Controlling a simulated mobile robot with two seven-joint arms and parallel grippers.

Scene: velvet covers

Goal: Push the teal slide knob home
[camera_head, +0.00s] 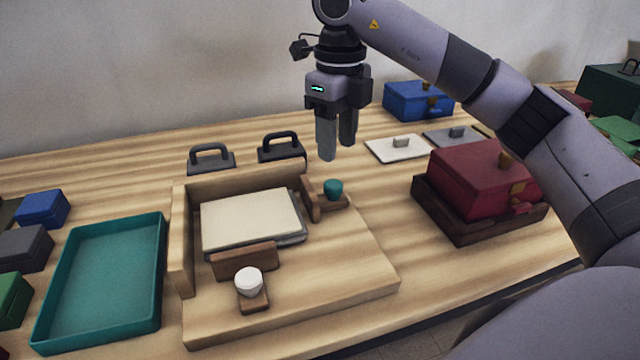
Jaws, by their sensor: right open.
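The teal slide knob (333,189) stands on a small brown wooden slide with an upright plate, at the right side of the wooden fixture (345,270). A cream panel (250,219) lies in the fixture on a grey layer. A white knob (248,281) stands on a similar slide with an upright plate at the front of the panel. My right gripper (337,150) points down above and just behind the teal knob, open and empty, apart from it. My left gripper is out of view.
A teal tray (105,285) lies left of the fixture. Two dark handled blocks (211,160) stand behind it. A red velvet box (478,180) in a dark tray is at the right, a blue box (418,100) at the back.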

